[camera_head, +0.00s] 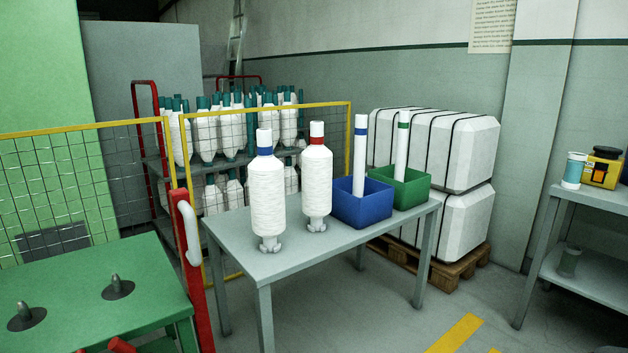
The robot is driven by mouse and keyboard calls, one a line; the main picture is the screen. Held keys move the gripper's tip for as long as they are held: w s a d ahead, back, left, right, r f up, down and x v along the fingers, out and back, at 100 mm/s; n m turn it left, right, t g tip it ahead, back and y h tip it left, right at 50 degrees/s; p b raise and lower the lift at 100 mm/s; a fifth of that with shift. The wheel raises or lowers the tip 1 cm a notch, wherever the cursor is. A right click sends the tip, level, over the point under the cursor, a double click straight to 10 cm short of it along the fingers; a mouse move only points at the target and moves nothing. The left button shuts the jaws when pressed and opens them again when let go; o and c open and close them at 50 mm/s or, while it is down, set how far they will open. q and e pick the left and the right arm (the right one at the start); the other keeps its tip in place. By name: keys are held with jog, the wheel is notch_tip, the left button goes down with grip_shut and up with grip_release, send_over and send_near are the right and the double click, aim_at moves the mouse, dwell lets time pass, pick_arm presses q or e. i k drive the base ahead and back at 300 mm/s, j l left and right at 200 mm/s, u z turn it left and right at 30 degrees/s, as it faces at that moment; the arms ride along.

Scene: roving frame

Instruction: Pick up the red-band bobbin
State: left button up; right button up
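The red-band bobbin (317,183) stands upright on the grey table (255,270) in the middle of the view. It is wound with white yarn and has a red band near its white top. A similar bobbin with a blue band (268,195) stands upright just to its left and nearer the table's front-left corner. The two stand apart with a narrow gap between them. Neither of my grippers is in view.
A blue bin (362,212) and a green bin (411,190), each with a white tube standing in it, sit right of the bobbins. A yellow-framed mesh fence (90,128) runs behind and left. A green table (100,280) with pegs is front left. A shelf (590,195) stands right.

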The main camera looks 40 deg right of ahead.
aim_at(316, 160)
jog(key=l+u, duration=0.15)
jog(key=l, duration=0.35)
jog(key=k+l+u, duration=0.15)
jog(key=l, duration=0.3)
jog(key=l+u, duration=0.1)
jog(key=l, duration=0.4)
jog(key=k+l+u, duration=0.15)
jog(key=l, duration=0.3)
